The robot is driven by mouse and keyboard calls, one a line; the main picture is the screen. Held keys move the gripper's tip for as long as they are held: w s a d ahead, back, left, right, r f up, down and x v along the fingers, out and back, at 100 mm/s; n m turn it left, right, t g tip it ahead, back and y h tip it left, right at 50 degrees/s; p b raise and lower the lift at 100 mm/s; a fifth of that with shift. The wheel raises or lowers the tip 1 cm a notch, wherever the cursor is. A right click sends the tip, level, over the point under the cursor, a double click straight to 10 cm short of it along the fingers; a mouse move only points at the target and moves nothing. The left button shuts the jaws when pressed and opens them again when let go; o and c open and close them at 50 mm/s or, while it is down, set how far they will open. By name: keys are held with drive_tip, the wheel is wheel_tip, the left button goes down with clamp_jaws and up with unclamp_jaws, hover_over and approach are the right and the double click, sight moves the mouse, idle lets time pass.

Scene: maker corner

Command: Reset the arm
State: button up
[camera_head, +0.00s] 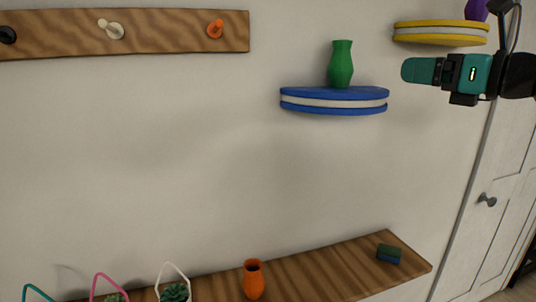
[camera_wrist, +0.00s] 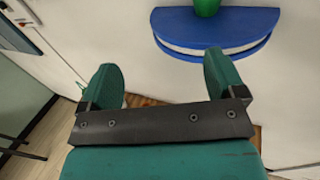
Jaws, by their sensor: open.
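My gripper (camera_head: 420,71) is at the upper right of the head view, raised in the air and pointing left. It appears to the right of the blue shelf. In the wrist view my gripper (camera_wrist: 162,78) shows two green fingers spread apart with nothing between them. My arm runs off the right edge of the head view.
A green vase (camera_head: 341,65) stands on a blue wall shelf (camera_head: 333,101). A yellow shelf (camera_head: 440,40) with a purple object (camera_head: 476,10) is near my gripper. Below, a wooden bench (camera_head: 330,271) holds an orange vase (camera_head: 253,280) and a dark block (camera_head: 388,254). A peg rail (camera_head: 165,32) hangs upper left.

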drive_tip(key=s+a+f+n+g+h+b, duration=0.1)
drive_tip(key=s+a+f+n+g+b, duration=0.4)
drive_tip(key=f+n, duration=0.4)
drive_tip(key=s+a+f+n+g+h+b, duration=0.15)
drive_tip(key=s+a+f+n, duration=0.4)
drive_tip(key=f, duration=0.55)
drive_tip(key=s+a+f+n+g+h+b, duration=0.1)
drive_tip(key=s+f+n+g+h+b, duration=0.3)
drive_tip(key=s+f+n, duration=1)
wheel_tip(320, 180, down, 3)
drive_tip(key=n+g+b, duration=0.3)
drive_tip(key=n, duration=0.2)
drive_tip(key=shift+s+a+f+h, duration=0.15)
drive_tip(key=shift+s+h, duration=0.1)
drive_tip(key=shift+h, duration=0.1)
drive_tip(key=shift+n, duration=0.25)
